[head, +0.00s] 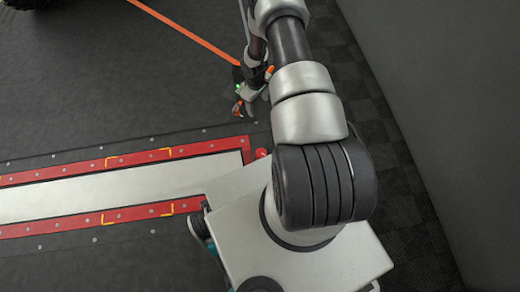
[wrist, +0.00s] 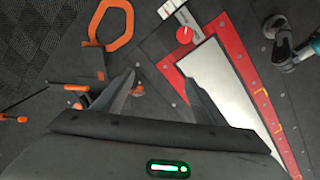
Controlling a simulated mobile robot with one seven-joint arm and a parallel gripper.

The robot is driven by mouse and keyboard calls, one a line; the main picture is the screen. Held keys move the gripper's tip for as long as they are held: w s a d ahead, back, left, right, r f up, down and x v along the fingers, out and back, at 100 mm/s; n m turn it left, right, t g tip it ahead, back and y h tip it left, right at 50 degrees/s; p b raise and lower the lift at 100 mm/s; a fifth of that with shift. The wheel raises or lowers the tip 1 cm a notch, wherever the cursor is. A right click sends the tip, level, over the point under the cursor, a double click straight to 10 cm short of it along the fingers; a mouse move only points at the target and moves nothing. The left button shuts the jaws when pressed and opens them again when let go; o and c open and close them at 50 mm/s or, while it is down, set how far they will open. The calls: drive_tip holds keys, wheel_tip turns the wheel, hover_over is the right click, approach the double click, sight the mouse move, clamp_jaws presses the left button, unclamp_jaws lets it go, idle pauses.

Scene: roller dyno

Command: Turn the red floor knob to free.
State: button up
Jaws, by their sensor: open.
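The red floor knob (wrist: 185,34) shows in the wrist view near the top, beside the corner of the red-framed plate, with a pale label strip beside it. It also shows in the head view as a small red spot (head: 262,153) close to my base. My gripper (wrist: 158,82) is open and empty, its two dark fingers spread. In the wrist view the knob lies beyond the fingertips, slightly to the right and apart from them. In the head view my gripper (head: 243,108) is above the floor, up from the knob. The label's text is too small to read.
A long pale plate in a red frame (head: 120,158) runs left across the floor. An orange strap (head: 185,33) crosses to a dark wheel (head: 35,5) at upper left. An orange hook-like ring (wrist: 112,22) lies left of the knob. A grey wall (head: 440,90) stands right.

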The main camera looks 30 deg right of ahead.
drive_tip(key=b, duration=0.2)
approach(261, 153)
drive_tip(key=shift+n+g+y, duration=0.3)
drive_tip(key=shift+y, duration=0.1)
drive_tip(key=f+b, duration=0.2)
drive_tip(key=f, duration=0.1)
drive_tip(key=f+b, duration=0.2)
drive_tip(key=f, duration=0.2)
drive_tip(key=f+b, duration=0.3)
drive_tip(key=shift+w+d+f, duration=0.2)
drive_tip(key=shift+d+f, duration=0.1)
drive_tip(key=shift+d, duration=0.1)
drive_tip(key=c, duration=1)
drive_tip(key=shift+c, duration=0.2)
